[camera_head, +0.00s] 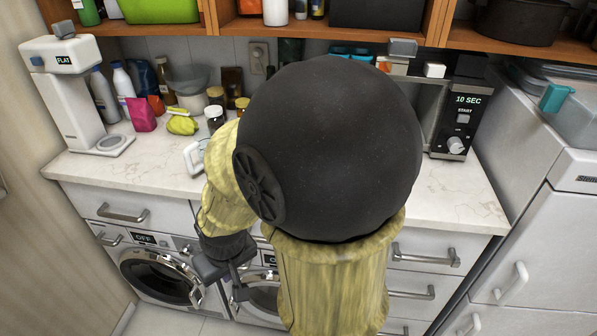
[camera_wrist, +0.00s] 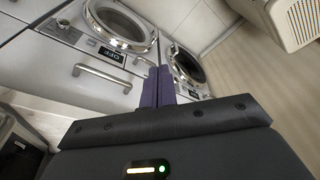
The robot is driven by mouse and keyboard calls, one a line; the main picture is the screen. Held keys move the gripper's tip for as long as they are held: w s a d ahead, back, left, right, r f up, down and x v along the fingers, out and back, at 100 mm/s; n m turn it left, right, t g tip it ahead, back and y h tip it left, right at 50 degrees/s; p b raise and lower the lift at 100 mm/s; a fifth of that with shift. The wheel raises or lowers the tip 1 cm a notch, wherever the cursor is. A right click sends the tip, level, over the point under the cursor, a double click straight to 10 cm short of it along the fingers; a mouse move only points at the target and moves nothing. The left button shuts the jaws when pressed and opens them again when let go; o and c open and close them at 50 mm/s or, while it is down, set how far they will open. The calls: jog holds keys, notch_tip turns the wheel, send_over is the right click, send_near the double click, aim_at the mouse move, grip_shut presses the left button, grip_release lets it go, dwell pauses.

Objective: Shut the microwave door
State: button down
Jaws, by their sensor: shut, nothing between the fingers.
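The microwave (camera_head: 458,120) stands on the counter at the right in the head view. Its dark control panel reads "10 SEC" above a round knob. A pale grey part of it shows just left of the panel. My arm's big black joint hides most of the rest, so I cannot see the door or how far it is open. My gripper (camera_wrist: 157,84) is shut and empty, its two purple fingers together in the wrist view. In the head view it hangs low in front of the washing machines, below the counter and well left of the microwave.
The counter (camera_head: 455,190) is bare in front of the microwave. A white coffee machine (camera_head: 70,90), bottles and jars stand at the left. Washing machines (camera_head: 160,270) and drawers (camera_head: 425,258) lie below, a white fridge (camera_head: 560,210) at the right, and shelves (camera_head: 345,32) above.

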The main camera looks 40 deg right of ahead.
jog(key=shift+w+r, duration=0.1)
jog(key=w+d+r+m+g+h+p, duration=0.1)
jog(key=w+d+r+m+g+p, duration=0.2)
jog(key=d+r+m+p, duration=0.5)
jog(key=w+d+r+m+g+h+p, duration=0.2)
jog(key=w+d+r+m+p, duration=0.4)
jog(key=m, duration=1.3)
jog(key=d+r+p, duration=0.3)
jog(key=r+p, duration=0.2)
jog(key=r, duration=0.1)
jog(key=shift+w+d+r+m+g+p, duration=0.2)
jog(key=shift+r+m+g+p, duration=0.1)
jog(key=shift+g+p, duration=0.1)
jog(key=s+d+f+p, duration=0.3)
jog(key=s+d+f, duration=0.2)
jog(key=f, duration=0.4)
jog(key=shift+s+f, duration=0.15)
jog(key=shift+s, duration=0.25)
